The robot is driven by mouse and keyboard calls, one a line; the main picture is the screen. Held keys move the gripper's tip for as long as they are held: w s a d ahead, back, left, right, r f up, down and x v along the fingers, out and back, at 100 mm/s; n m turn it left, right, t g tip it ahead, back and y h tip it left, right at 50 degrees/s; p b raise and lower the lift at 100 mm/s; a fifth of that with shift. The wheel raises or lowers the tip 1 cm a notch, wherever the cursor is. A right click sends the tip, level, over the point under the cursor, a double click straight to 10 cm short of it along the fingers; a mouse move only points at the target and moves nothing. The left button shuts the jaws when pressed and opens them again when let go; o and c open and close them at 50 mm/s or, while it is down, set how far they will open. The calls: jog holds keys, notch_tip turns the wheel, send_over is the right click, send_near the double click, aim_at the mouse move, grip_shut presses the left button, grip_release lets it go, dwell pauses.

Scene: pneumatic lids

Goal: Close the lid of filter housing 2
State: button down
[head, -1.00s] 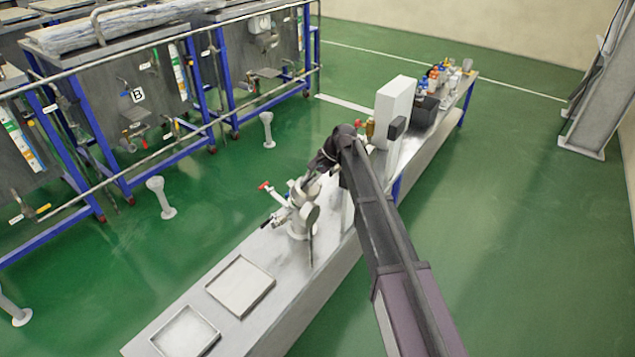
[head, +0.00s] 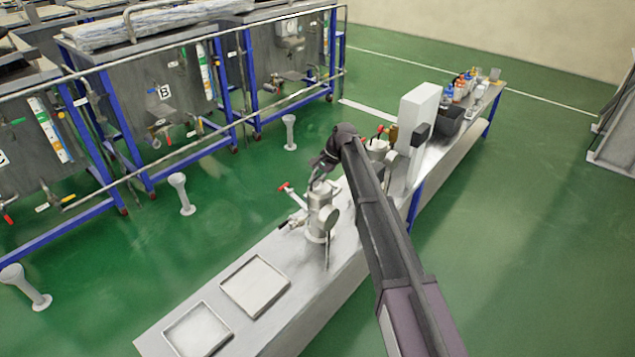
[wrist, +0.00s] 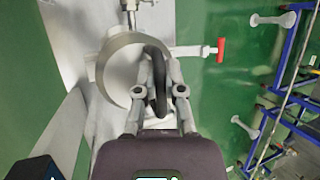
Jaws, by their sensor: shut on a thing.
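A pale metal filter housing (head: 318,215) stands upright on the long bench, with a red-handled valve (head: 285,187) at its left. I cannot read a number on it. My gripper (head: 320,178) is right at the housing's top, and the dark wrist hides part of it. In the wrist view, the round pale top of the housing (wrist: 110,72) lies under my gripper (wrist: 160,92). The fingers are shut on a dark loop-shaped handle (wrist: 158,65) by its right edge. Whether the lid sits flush is hidden. The red valve handle (wrist: 221,50) is to the right.
Another housing (head: 377,147) stands behind my arm, beside a tall white box (head: 416,125). Two shallow trays (head: 255,286) lie on the near bench end. A black bin (head: 447,125) and several bottles (head: 458,88) are at the far end. Green floor is open to the right.

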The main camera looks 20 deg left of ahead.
jog(key=shift+s+a, duration=0.1)
jog(key=shift+s, duration=0.05)
jog(key=c, duration=0.7)
grip_release()
jog(key=shift+r, duration=0.1)
